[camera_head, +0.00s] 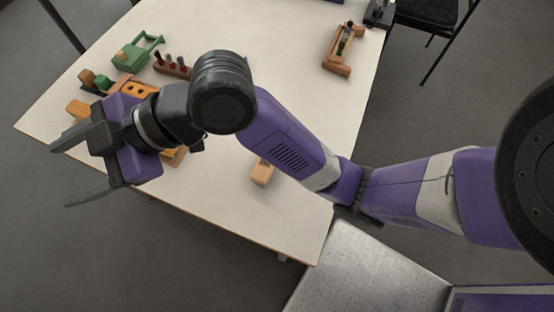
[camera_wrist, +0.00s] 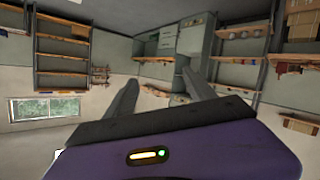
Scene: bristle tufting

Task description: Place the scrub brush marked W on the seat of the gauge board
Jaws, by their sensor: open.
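My gripper (camera_head: 60,172) is open and empty, out past the left edge of the table in the head view. Its two fingers also show spread in the wrist view (camera_wrist: 160,82), with nothing between them. No letter W is readable, so I cannot tell which piece is the marked scrub brush. A small wooden block (camera_head: 262,173) lies near the table's front edge, partly behind my arm. Orange-brown wooden pieces (camera_head: 78,110) lie at the left near my gripper, partly hidden by it. I cannot tell which item is the gauge board.
On the white table (camera_head: 290,85) stand a green device (camera_head: 135,53), a rack with red-handled pieces (camera_head: 172,67) and a wooden frame (camera_head: 338,62). The middle of the table is mostly clear. A black chair (camera_head: 428,14) stands behind. The wrist view shows shelves (camera_wrist: 62,45) and a window (camera_wrist: 45,107).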

